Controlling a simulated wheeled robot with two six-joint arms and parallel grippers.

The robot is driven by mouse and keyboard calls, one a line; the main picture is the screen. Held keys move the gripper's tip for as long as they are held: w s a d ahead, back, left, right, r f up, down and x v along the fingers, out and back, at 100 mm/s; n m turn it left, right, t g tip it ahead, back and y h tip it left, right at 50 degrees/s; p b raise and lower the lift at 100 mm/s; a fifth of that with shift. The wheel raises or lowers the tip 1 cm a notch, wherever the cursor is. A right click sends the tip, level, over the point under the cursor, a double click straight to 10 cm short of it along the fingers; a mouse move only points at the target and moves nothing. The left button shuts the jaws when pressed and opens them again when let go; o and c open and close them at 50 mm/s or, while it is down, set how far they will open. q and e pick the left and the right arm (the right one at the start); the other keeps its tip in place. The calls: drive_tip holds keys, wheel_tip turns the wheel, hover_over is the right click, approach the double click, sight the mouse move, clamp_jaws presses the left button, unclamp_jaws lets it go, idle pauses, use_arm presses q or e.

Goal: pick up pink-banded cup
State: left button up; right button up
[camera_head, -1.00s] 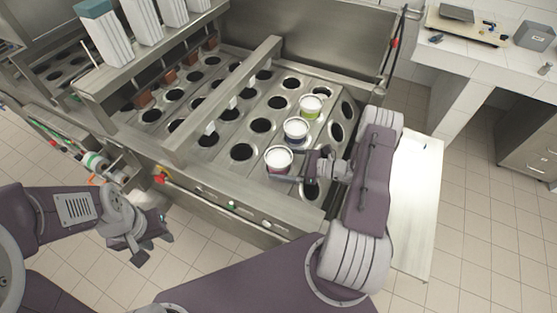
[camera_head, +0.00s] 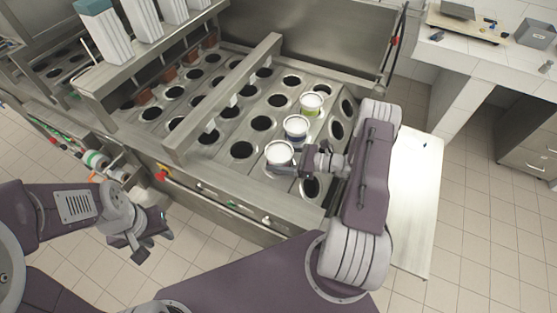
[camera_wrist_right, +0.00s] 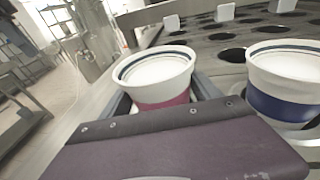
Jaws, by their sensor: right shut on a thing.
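The pink-banded cup (camera_wrist_right: 155,72) is white with a dark ring inside its rim and a pink band on its side. My right gripper (camera_wrist_right: 160,100) is shut on it, one finger on each side. In the head view the cup (camera_head: 279,153) stands upright over the front of the machine, with my right gripper (camera_head: 290,158) around it; its pink band is hidden there. My left gripper (camera_head: 150,238) hangs in front of the machine, away from the cups, and its finger gap is not clear.
A blue-banded cup (camera_head: 296,127) stands close behind the held cup and shows beside it in the wrist view (camera_wrist_right: 284,100). A green-banded cup (camera_head: 311,104) stands further back. A metal crossbar (camera_head: 232,95) spans the machine plate with its several empty round holes.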

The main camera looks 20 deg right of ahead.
wheel_tip(320, 180, up, 9)
drive_tip(key=shift+f+b, duration=0.2)
drive_tip(key=shift+b, duration=0.1)
